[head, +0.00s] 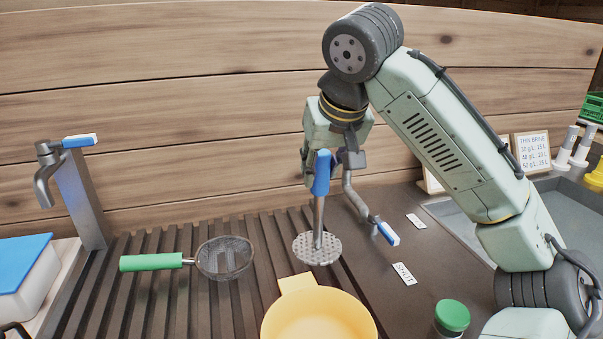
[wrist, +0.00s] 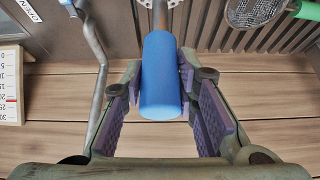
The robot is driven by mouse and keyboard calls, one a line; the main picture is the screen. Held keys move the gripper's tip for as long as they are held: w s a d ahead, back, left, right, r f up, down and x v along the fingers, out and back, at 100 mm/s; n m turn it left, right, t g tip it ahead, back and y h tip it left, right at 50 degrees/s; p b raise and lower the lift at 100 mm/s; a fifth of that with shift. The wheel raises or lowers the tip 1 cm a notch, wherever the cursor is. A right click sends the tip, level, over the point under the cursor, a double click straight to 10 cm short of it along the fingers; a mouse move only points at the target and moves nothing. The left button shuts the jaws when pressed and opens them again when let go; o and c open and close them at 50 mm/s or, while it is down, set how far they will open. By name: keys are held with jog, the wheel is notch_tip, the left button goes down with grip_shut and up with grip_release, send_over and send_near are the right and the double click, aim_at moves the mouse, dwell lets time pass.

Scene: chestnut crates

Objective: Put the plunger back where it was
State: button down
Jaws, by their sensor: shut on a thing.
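The plunger has a blue handle (head: 321,172), a metal rod and a round perforated disc (head: 317,249) at its lower end. It hangs nearly upright over the right part of the ribbed board (head: 200,300). I cannot tell whether the disc touches the board. My gripper (head: 322,160) is shut on the blue handle, pointing down. In the wrist view the blue handle (wrist: 168,80) lies between my two fingers (wrist: 163,75), with the rod running up and the disc mostly cut off by the top edge.
A bent pipe with a blue-and-white lever (head: 388,233) stands close right of the plunger. A green-handled sieve (head: 225,258) lies to its left, a yellow pan (head: 320,315) in front. A green-capped jar (head: 452,317) is front right; a tap (head: 75,190) stands far left.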

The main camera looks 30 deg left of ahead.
jog(key=w+a+f+p, duration=0.1)
jog(key=a+f, duration=0.2)
jog(key=a, duration=0.2)
jog(key=shift+w+f, duration=0.25)
jog(key=shift+f, duration=0.15)
dwell(0.4)
jog(key=shift+f, duration=0.2)
jog(key=c, duration=1.3)
grip_release()
jog(key=v, duration=1.2)
jog(key=shift+d+r, duration=0.1)
jog(key=shift+r, duration=0.1)
